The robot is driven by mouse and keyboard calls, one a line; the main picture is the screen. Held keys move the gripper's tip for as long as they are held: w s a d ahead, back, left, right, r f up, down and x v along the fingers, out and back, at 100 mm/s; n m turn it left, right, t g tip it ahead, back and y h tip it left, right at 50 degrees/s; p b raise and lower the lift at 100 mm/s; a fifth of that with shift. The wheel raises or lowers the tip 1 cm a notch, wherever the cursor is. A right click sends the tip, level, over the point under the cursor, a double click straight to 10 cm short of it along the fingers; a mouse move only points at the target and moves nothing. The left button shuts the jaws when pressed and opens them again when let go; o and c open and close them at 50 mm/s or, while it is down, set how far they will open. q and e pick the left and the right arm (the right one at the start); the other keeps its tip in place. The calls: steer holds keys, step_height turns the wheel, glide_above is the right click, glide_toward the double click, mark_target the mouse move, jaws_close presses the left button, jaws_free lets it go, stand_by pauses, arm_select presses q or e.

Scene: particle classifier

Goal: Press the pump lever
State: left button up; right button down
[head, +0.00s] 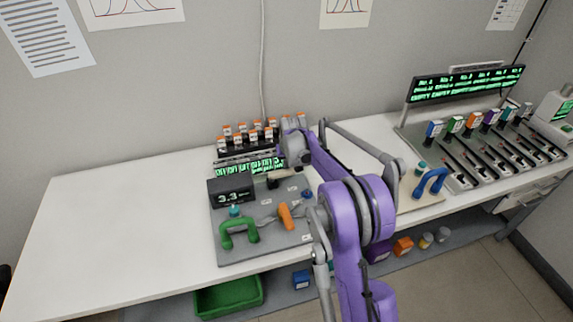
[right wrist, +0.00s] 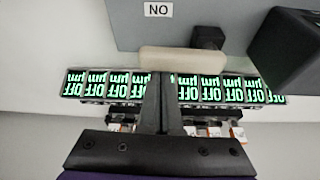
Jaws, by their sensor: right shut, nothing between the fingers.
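The board (head: 268,250) on the bench carries a beige bar-shaped handle on a dark post, which looks like the pump lever (head: 286,174). In the right wrist view the beige bar (right wrist: 182,60) lies across the picture, with its dark post (right wrist: 207,36) behind it. My right gripper (right wrist: 163,84) is shut and empty, its fingertips at the bar's near edge in that view; I cannot tell whether they touch. In the head view my right wrist hangs over the board's back edge and the fingertips are hard to make out. My left gripper is not in view.
The board also holds a green handle (head: 239,234), an orange handle (head: 285,217) and a display (head: 232,190) reading 3.3. Behind it stand a row of green "OFF" displays (right wrist: 210,88) and orange-capped vials (head: 240,133). The bench's left part is clear.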

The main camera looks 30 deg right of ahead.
steer(key=shift+s+m, duration=0.15)
steer(key=shift+m, duration=0.15)
steer(key=s+m, duration=0.1)
steer(key=s+m+h+b, duration=0.1)
steer(key=m, duration=0.1)
steer(key=shift+a+f+g, duration=0.1)
steer(key=shift+a+g, duration=0.1)
steer(key=shift+g, duration=0.1)
steer(key=m, duration=0.1)
steer(key=s+m, duration=0.1)
steer(key=m, duration=0.1)
steer(key=s+a+m+g+h+b, duration=0.1)
steer(key=m, duration=0.1)
steer(key=shift+a, duration=0.1)
steer(key=m, duration=0.1)
steer(key=s+a+m+g, duration=0.1)
steer(key=shift+m, duration=0.3)
steer(key=a+m, duration=0.1)
steer(key=m+g, duration=0.1)
steer(key=m, duration=0.1)
steer(key=shift+s+a+h, duration=0.3)
steer(key=shift+s+a, duration=0.05)
steer(key=shift+s+a+m+g, duration=0.15)
steer(key=shift+a+m+g, duration=0.25)
steer(key=shift+m, duration=0.7)
steer(key=shift+a, duration=0.4)
